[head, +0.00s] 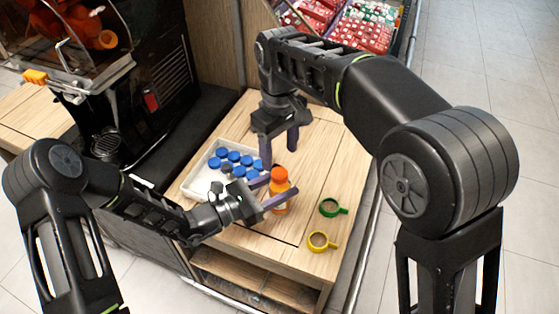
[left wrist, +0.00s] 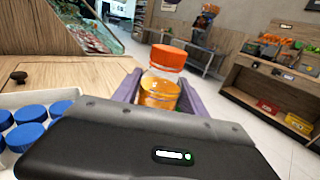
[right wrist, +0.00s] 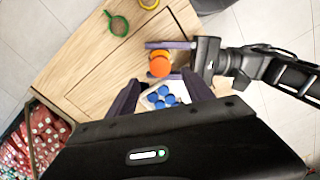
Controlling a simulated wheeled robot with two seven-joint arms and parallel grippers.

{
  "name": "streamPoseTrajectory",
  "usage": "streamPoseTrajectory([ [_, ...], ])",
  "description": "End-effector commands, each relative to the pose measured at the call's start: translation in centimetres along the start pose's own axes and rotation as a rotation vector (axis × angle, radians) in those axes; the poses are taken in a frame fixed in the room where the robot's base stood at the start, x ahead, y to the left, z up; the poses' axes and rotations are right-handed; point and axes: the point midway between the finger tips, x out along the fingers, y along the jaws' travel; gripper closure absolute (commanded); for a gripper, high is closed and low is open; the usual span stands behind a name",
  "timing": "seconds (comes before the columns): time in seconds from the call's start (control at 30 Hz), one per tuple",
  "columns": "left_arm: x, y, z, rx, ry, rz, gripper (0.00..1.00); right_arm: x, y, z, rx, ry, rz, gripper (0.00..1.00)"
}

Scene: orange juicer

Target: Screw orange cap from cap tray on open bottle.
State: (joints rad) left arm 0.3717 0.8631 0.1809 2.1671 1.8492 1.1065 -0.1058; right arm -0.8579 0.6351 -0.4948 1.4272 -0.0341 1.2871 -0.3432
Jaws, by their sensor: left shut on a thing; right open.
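A clear bottle of orange juice (left wrist: 158,93) stands upright between my left gripper's fingers. An orange cap (left wrist: 168,57) sits on top of its neck; whether it is screwed tight I cannot tell. The cap also shows in the head view (head: 279,174) and the right wrist view (right wrist: 160,67). My left gripper (head: 281,187) is shut on the bottle, low over the table. My right gripper (head: 279,145) is open and empty, above and behind the bottle, pointing down. The white cap tray (head: 196,181) holds several blue caps (head: 234,156); I see no orange cap in it.
The wooden table (head: 318,174) carries a green ring with a handle (head: 330,208) and a yellow one (head: 319,241) at right. A black juicer machine (head: 150,85) stands at the left. A rack of red packages (head: 366,28) is behind.

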Motion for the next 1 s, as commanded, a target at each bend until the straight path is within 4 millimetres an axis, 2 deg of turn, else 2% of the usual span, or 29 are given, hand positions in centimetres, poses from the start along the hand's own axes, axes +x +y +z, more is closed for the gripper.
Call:
streamPoseTrajectory([
  [0.13, 0.00, 0.00, -0.01, 0.000, 0.000, 0.000, 1.00, -1.14, 0.00, 0.01, 0.000, 0.000, -0.001, 0.40],
  [0.4, 0.00, -0.01, 0.00, 0.000, 0.000, 0.000, 1.00, -1.28, -0.02, 0.03, 0.000, -0.001, -0.001, 0.40],
  [0.43, 0.00, -0.01, 0.00, 0.000, 0.000, 0.000, 0.48, -1.27, -0.02, 0.03, 0.000, -0.001, -0.001, 0.40],
  [0.7, 0.00, -0.01, 0.00, 0.000, 0.000, 0.000, 0.26, -1.26, -0.01, 0.03, 0.000, -0.001, -0.001, 0.40],
  [1.0, -0.12, 0.02, -0.01, 0.000, 0.000, 0.000, 0.25, -1.23, -0.01, 0.02, 0.000, -0.001, -0.001, 0.40],
])
